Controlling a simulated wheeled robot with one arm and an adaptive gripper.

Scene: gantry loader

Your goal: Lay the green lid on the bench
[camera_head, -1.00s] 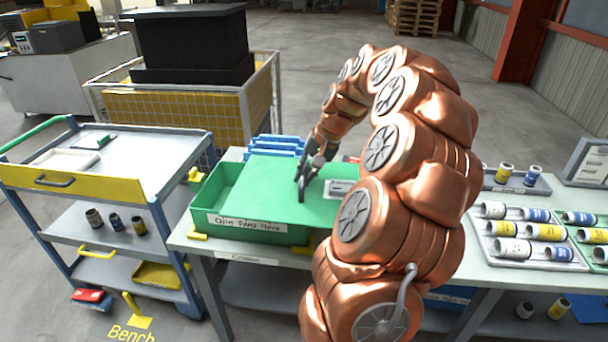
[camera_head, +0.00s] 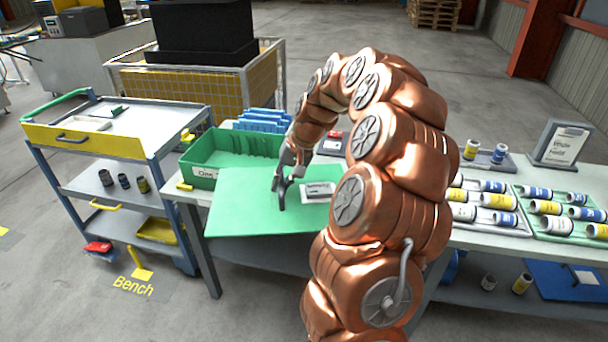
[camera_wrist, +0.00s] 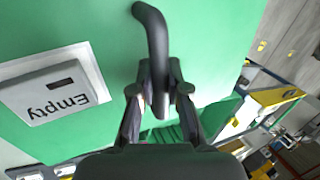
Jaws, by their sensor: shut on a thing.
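The flat green lid (camera_head: 240,205) hangs in front of the green bin (camera_head: 200,178) and overlaps the front edge of the bench worktop (camera_head: 440,225). My gripper (camera_head: 283,185) is shut on the lid's dark handle. In the wrist view, my gripper (camera_wrist: 160,85) is closed around the curved handle (camera_wrist: 153,30), with the green lid (camera_wrist: 215,45) beneath it. A pale plate reading "Empty" (camera_wrist: 55,95) shows over the lid's surface. The bin is open on top, its inside partly visible. Whether the lid touches the worktop cannot be told.
A blue and yellow trolley (camera_head: 85,143) stands left, with a narrow gap to the bench. Blue racks (camera_head: 265,118) sit behind the bin. Trays of yellow and blue cans (camera_head: 490,205) fill the right end. My arm hides the middle of the worktop.

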